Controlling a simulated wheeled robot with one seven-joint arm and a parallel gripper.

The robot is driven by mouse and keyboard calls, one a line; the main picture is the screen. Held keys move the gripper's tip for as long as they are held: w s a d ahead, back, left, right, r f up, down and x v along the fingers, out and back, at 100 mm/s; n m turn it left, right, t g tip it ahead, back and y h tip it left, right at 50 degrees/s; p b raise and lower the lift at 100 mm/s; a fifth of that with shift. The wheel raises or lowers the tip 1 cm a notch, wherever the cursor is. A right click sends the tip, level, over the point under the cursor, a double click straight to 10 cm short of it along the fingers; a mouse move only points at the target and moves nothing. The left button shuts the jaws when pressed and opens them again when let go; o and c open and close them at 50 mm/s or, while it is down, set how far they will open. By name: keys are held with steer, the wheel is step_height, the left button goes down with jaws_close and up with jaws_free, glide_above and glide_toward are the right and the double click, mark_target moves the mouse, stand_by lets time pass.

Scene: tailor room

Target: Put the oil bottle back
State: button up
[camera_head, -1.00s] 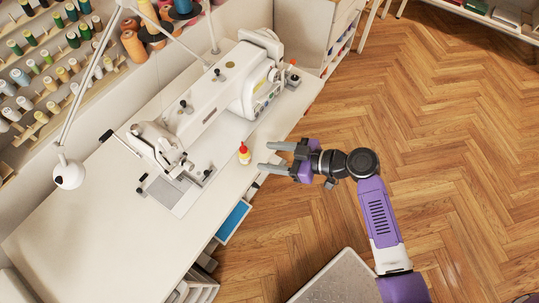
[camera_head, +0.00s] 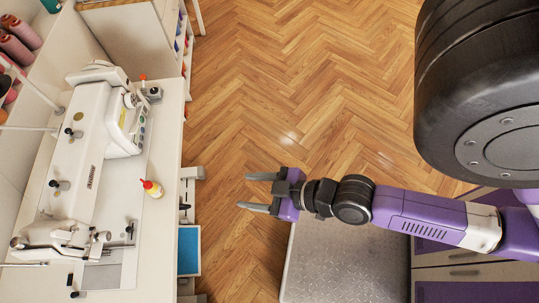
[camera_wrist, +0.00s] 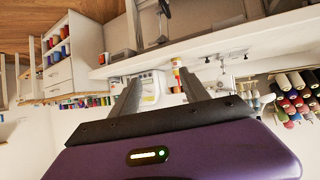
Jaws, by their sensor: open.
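The oil bottle (camera_head: 152,188), small and yellow with a red cap, is on the white sewing table (camera_head: 158,235), near its right edge and beside the sewing machine (camera_head: 90,150). My gripper (camera_head: 258,193) is open and empty, over the floor to the right of the table and pointing left toward the bottle, well apart from it. In the wrist view the bottle (camera_wrist: 177,70) shows beyond my open fingers (camera_wrist: 157,95), partly near the right finger.
An open blue drawer (camera_head: 189,250) juts from the table's right side. A grey textured platform (camera_head: 345,262) lies below my arm. Thread spools (camera_head: 15,45) stand at the upper left. The wooden floor (camera_head: 300,80) is clear beyond my gripper.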

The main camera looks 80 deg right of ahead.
steer(key=s+a+r+t, duration=0.1)
steer(key=s+r, duration=0.1)
steer(key=r, duration=0.4)
steer(key=s+a+r+t, duration=0.2)
steer(key=s+r, duration=0.1)
steer(key=r, duration=0.4)
steer(key=shift+a+y, duration=0.2)
steer(key=shift+y, duration=0.2)
stand_by(1.3)
